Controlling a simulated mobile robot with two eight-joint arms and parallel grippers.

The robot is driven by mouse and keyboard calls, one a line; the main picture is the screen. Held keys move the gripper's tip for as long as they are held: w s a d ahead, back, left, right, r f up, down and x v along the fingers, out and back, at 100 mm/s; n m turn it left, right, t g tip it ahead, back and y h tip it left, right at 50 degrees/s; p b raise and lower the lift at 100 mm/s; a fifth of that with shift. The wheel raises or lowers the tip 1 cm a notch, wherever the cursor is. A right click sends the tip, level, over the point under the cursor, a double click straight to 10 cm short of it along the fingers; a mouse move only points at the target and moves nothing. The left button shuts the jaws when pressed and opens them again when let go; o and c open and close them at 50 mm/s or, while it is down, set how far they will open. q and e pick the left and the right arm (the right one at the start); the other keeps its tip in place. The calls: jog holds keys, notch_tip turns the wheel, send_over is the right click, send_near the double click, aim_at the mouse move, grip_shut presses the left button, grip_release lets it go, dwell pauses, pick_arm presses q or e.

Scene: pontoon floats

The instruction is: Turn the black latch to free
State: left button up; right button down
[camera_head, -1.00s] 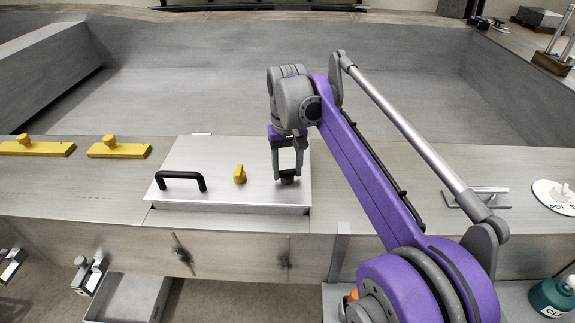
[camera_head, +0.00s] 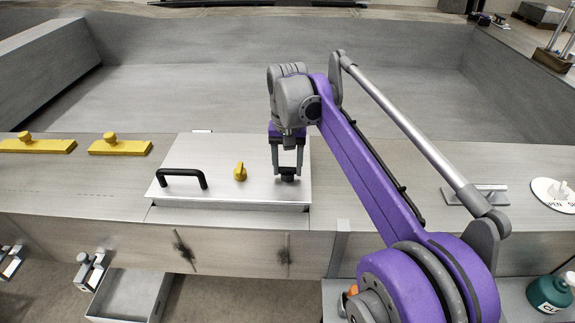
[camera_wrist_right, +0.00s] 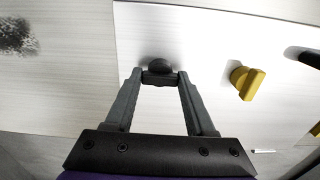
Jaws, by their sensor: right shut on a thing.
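The black latch (camera_wrist_right: 159,65) is a small dark knob on the right part of a metal lid (camera_head: 215,160). In the head view only a dark bit of the latch (camera_head: 288,179) shows at my fingertips. My right gripper (camera_head: 287,172) points down over the lid and is shut on the latch. The wrist view shows its two fingers (camera_wrist_right: 160,78) meeting the latch from both sides. The fingers hide part of the latch, so its exact turn is hard to tell. My left gripper is not in view.
A yellow knob (camera_head: 240,172) and a black handle (camera_head: 182,178) are on the same lid, left of my gripper. Two yellow bars with knobs (camera_head: 119,147) lie further left. A metal handle (camera_head: 477,194) and a white dial plate (camera_head: 554,194) are at the right.

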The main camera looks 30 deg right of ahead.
aim_at(288, 169)
jog(key=shift+c, duration=1.2)
grip_release()
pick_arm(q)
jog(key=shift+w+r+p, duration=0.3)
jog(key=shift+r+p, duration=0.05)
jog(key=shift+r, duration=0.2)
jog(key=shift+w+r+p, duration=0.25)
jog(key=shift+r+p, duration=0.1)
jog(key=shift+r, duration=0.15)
pick_arm(e)
notch_tip(288, 169, up, 11)
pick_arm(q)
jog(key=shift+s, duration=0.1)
pick_arm(e)
jog(key=shift+f, duration=0.2)
